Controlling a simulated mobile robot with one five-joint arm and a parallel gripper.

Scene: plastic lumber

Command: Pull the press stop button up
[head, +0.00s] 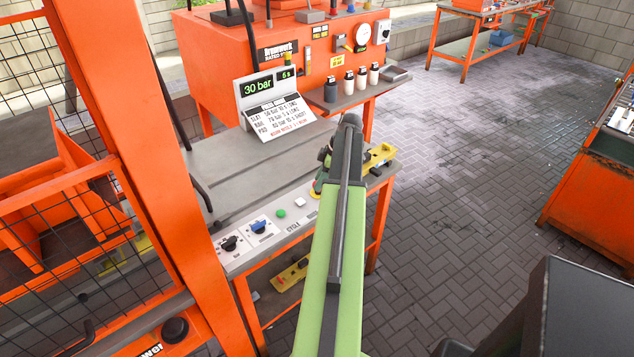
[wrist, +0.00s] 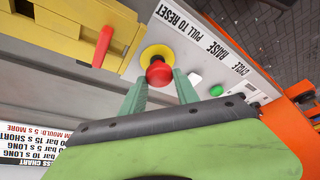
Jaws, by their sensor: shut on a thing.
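The press stop button shows in the wrist view as a round red knob (wrist: 159,73) on a yellow collar (wrist: 155,53), beside the printed words PULL TO RESET. My gripper (wrist: 161,80) has one green finger on each side of the red knob and is shut on it. In the head view my green arm reaches over the front right of the press table, and my gripper (head: 324,172) is down at the panel edge. The button is mostly hidden there behind my arm.
A yellow block with a red lever (wrist: 103,47) stands close to the button. A green button (wrist: 216,91) and a white button (wrist: 195,80) lie along the panel. Blue (head: 259,227) and black (head: 230,243) knobs sit further left. A display (head: 267,88) stands behind.

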